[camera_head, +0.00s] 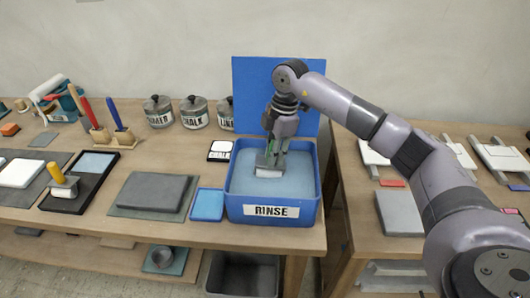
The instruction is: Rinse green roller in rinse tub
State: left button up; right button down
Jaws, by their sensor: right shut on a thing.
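The rinse tub (233,206) is a blue box with a white RINSE label on its front, filled with pale blue-grey water (300,178). A blue lid or panel stands upright behind it. My right gripper (272,148) points down over the middle of the tub and is shut on the green roller (267,168). Only a small greyish-green part of the roller shows below the fingers, at the water; the gripper hides the rest. I cannot tell how deep it sits. My left gripper is not in view.
To the left are a blue pad (207,205), a grey slab (153,191), a black tray (98,168) and a yellow-handled tool (56,173). Lidded cans (194,112) stand behind. A gap separates this table from the right one, which holds grey slabs (399,212).

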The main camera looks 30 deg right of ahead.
aim_at(260, 160)
jog(key=s+d, duration=0.3)
jog(key=d, duration=0.2)
dwell(0.3)
jog(key=shift+w+a+r+p, duration=0.1)
jog(key=shift+w+a+p, duration=0.2)
jog(key=shift+a, duration=0.35)
jog(key=shift+w+a+p, duration=0.2)
jog(key=shift+w+a, duration=0.2)
jog(key=shift+a, duration=0.2)
jog(key=shift+w+a+p, duration=0.1)
jog(key=shift+w+a, duration=0.45)
jog(key=shift+a, duration=0.3)
jog(key=shift+w+a+p, duration=0.15)
jog(key=shift+w+a, duration=0.35)
jog(key=shift+a, duration=0.35)
jog(key=shift+w+a+p, duration=0.1)
jog(key=shift+w+a, duration=0.45)
jog(key=shift+a, duration=0.3)
jog(key=shift+s+d, duration=0.1)
jog(key=shift+d, duration=0.05)
jog(key=shift+s+d, duration=0.35)
jog(key=shift+d, duration=0.25)
jog(key=shift+s+d, duration=0.35)
jog(key=shift+d, duration=0.25)
jog(key=s+d, duration=0.3)
jog(key=d, duration=0.2)
jog(key=shift+p, duration=0.45)
jog(key=shift+s, duration=0.1)
jog(key=shift+r+p, duration=2.05)
jog(key=shift+r, duration=0.4)
